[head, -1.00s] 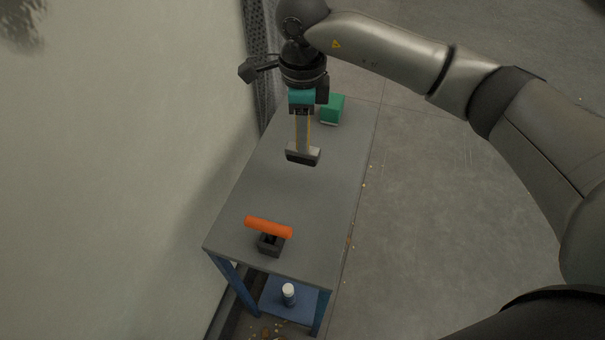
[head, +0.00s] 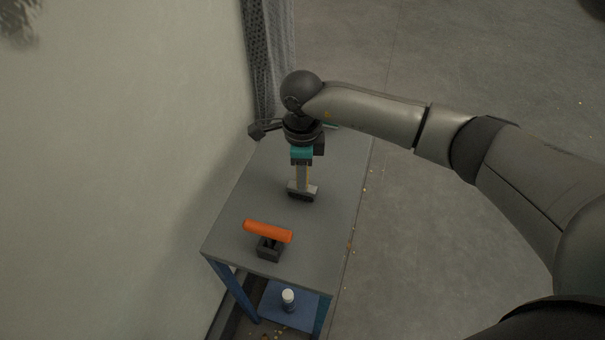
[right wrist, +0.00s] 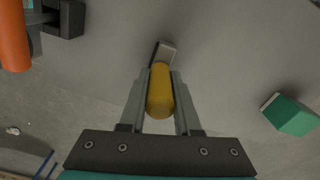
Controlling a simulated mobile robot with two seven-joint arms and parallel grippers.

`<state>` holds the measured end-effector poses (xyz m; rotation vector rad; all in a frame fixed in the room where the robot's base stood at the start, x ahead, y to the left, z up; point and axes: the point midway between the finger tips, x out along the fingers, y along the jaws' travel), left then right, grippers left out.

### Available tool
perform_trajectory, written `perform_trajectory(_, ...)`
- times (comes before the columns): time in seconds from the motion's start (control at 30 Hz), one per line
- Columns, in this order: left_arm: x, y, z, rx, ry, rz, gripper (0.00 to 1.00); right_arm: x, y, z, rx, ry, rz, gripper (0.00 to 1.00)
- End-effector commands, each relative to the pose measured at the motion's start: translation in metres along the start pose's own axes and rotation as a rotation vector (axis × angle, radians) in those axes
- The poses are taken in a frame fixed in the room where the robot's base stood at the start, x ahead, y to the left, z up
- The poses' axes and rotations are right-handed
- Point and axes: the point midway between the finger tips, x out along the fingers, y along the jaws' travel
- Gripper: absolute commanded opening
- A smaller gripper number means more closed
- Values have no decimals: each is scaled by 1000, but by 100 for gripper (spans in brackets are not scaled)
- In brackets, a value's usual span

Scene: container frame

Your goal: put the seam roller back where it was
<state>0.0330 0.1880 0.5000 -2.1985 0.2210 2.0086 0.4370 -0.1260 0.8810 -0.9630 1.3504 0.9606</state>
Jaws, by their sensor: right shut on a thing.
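My right gripper (head: 302,178) points down over the grey table and is shut on the yellow handle of the seam roller. The seam roller's grey-and-dark head (head: 302,193) is below the fingertips; I cannot tell whether it touches the tabletop. In the right wrist view its yellow handle (right wrist: 160,92) sits between the two fingers (right wrist: 160,95), with part of the grey head beyond. My left gripper is not in view.
An orange bar on a dark block (head: 267,232) stands at the table's near end, close to the seam roller. A green block (right wrist: 291,115) is mostly hidden behind my arm in the head view. The table (head: 335,220) is bare to the right; a wall (head: 120,170) runs along its left.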

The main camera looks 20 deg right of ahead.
Motion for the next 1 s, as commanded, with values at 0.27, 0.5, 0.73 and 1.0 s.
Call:
perform_trajectory(0.27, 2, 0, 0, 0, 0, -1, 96, 2, 0, 0, 1, 0, 0, 47)
perform_trajectory(0.5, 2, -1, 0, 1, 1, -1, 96, 2, 0, 0, 1, 0, 0, 61)
perform_trajectory(0.73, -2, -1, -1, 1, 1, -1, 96, -2, 0, 0, 1, 0, 0, 61)
perform_trajectory(1.0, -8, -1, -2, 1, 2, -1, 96, -54, -2, 0, 1, -2, -4, 61)
